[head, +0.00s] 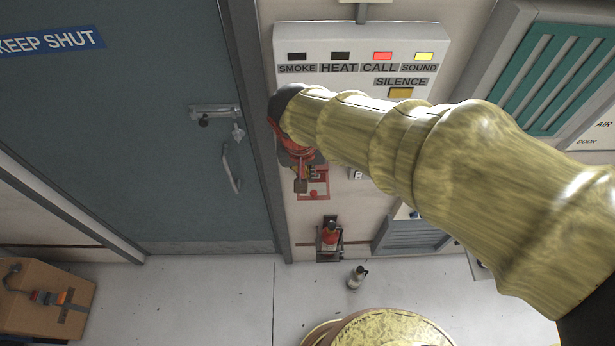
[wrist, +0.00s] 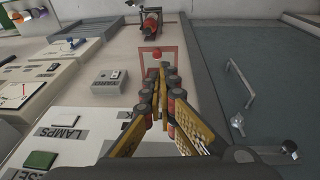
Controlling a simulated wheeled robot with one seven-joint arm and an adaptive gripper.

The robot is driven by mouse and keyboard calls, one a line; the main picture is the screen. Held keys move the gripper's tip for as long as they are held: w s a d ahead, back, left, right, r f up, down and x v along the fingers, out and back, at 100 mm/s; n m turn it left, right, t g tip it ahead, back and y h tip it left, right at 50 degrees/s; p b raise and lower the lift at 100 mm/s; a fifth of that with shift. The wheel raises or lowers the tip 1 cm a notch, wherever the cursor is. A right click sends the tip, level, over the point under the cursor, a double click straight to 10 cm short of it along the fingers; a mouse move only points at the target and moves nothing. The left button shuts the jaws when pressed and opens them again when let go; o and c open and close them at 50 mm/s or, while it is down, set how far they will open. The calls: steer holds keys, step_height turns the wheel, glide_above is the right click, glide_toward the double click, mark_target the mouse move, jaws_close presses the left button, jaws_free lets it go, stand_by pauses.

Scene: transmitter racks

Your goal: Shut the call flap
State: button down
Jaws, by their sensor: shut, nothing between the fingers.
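The call point is a small red-framed unit (head: 322,193) with a red button (head: 313,193), low on the wall strip right of the blue door. Its red frame (wrist: 174,50) and button (wrist: 156,56) also show in the wrist view, just beyond my fingertips. My gripper (head: 300,188) overlaps the unit's left part in the head view. In the wrist view its fingers (wrist: 161,72) are shut together, empty, and point at the lower part of the frame. The fingers partly hide the unit. I cannot tell the flap's position or whether the fingers touch it.
The alarm panel (head: 350,45) above has its red CALL lamp (head: 383,56) and yellow SOUND lamp (head: 424,56) lit. The blue door (head: 120,130) has a handle (head: 230,168). A red extinguisher (head: 329,238) hangs below. A small bottle (head: 357,277) stands on the floor.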

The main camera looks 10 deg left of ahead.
mark_target(311, 193)
steer(key=p+x, duration=0.1)
steer(key=x, duration=1.2)
steer(key=shift+w+d+p, duration=0.1)
steer(key=shift+p, duration=0.2)
steer(key=shift+f+b, duration=0.1)
steer(key=shift+b, duration=0.3)
